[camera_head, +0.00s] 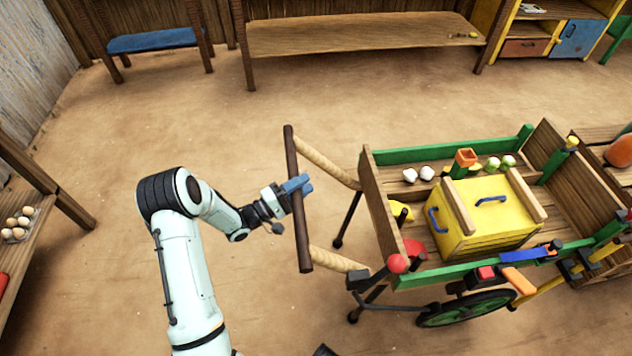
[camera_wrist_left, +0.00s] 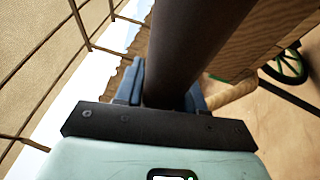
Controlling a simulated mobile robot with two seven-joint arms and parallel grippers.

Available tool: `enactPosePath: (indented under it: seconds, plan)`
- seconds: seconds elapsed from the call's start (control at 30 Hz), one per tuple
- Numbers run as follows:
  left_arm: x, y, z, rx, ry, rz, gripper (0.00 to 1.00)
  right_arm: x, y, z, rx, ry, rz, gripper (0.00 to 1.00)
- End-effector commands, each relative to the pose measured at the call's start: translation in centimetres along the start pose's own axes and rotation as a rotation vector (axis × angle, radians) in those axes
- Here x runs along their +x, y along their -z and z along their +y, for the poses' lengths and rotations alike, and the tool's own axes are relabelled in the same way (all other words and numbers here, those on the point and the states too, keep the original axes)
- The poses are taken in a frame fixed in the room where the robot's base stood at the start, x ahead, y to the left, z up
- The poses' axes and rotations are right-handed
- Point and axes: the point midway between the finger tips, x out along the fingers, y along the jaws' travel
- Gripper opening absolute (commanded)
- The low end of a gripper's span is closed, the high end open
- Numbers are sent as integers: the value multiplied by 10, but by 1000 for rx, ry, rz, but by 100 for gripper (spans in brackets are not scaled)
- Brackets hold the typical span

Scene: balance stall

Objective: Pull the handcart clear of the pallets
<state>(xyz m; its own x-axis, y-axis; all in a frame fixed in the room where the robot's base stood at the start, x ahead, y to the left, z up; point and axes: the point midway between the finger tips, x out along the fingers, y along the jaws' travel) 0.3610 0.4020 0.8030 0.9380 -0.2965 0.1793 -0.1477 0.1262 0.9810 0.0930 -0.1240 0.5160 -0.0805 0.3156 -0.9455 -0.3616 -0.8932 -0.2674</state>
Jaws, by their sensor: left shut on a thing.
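The handcart (camera_head: 472,268) stands at the right in the head view, a wooden bed with green rails and dark wheels. Its dark crossbar handle (camera_head: 301,232) faces left on two pale shafts. My left gripper (camera_head: 297,186) is shut on the crossbar, near its middle. In the left wrist view the bar (camera_wrist_left: 190,50) passes between the blue fingers (camera_wrist_left: 165,92). The pallets (camera_head: 610,150) seem to be the wooden boards at the far right, close to the cart's far end; whether they touch it I cannot tell. My right gripper is out of view.
The cart carries a yellow crate (camera_head: 480,228), white and green round items, and an orange pot (camera_head: 465,158). A shelf with eggs (camera_head: 18,225) stands at the left. A bench (camera_head: 360,35) and a blue-topped stool (camera_head: 150,40) stand at the back. The sandy floor between is clear.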

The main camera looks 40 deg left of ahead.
Motion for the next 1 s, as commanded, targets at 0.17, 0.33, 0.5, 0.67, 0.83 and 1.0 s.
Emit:
enactPosePath:
  seconds: [0.17,0.33,0.5,0.67,0.83,1.0]
  plan:
    - [-8,4,1,0,2,4,0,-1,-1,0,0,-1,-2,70]
    - [-9,5,1,1,2,5,0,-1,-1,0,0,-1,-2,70]
    - [-10,5,1,2,3,6,42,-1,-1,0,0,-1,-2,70]
    - [-8,4,1,1,1,4,59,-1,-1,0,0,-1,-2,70]
    - [-8,4,1,1,1,2,59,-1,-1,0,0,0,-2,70]
    - [-20,4,1,0,3,3,59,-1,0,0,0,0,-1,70]
